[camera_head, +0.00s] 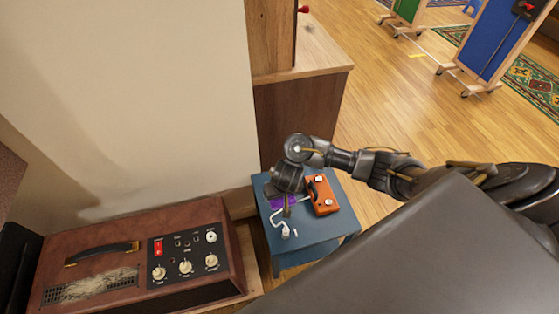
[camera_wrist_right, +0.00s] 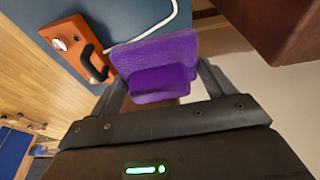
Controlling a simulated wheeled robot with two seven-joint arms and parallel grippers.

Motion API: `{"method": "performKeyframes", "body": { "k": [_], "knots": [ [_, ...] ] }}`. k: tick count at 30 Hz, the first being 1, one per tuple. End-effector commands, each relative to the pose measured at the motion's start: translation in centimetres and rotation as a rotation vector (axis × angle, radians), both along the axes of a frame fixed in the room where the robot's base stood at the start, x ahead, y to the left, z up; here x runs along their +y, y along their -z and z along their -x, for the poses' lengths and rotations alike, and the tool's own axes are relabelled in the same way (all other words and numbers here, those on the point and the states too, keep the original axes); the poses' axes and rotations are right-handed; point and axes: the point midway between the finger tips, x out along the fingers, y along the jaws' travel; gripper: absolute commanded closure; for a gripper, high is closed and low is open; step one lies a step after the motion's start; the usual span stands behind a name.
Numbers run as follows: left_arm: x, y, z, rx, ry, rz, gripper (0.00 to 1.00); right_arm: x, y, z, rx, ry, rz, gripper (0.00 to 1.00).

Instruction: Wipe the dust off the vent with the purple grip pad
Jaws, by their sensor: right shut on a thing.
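The purple grip pad (camera_wrist_right: 160,65) sits between the fingers of my right gripper (camera_wrist_right: 160,88), which is shut on its raised block. A sliver of the pad (camera_head: 277,201) shows under the gripper (camera_head: 286,196) in the head view, at the blue stool (camera_head: 318,232). I cannot tell whether the pad still touches the stool. The vent (camera_head: 60,293) is on top of the brown amplifier (camera_head: 130,226), at lower left. Pale, fibrous dust (camera_head: 105,283) covers much of it. The gripper is well to the right of the vent. My left gripper is out of view.
An orange pedal (camera_head: 322,195) and a white cable (camera_head: 275,222) lie on the stool beside the gripper. The amplifier has a black handle (camera_head: 103,251) and several knobs. A wooden cabinet (camera_head: 300,105) stands behind the stool. Floor to the right is open.

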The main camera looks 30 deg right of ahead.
Motion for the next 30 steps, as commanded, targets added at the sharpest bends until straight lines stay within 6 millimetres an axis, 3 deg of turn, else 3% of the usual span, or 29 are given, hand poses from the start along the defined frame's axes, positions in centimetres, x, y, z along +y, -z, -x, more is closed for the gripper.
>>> {"method": "performKeyframes", "body": {
  "k": [11, 18, 23, 27, 30],
  "knots": [
    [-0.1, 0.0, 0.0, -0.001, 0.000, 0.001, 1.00, 3.6, -6.3, -4.3, -0.011, -0.142, 0.005, 0.37],
    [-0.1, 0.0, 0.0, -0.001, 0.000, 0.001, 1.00, 6.8, -13.4, -6.3, -0.011, -0.326, 0.005, 0.37],
    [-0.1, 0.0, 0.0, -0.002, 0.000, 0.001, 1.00, 7.9, -19.9, -5.6, -0.009, -0.524, 0.005, 0.37],
    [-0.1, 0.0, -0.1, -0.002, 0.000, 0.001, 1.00, 6.1, -24.5, -3.0, -0.006, -0.662, 0.007, 0.37],
    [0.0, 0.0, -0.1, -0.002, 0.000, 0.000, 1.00, 4.9, -25.9, -1.7, -0.003, -0.697, 0.007, 0.37]
  ]
}}
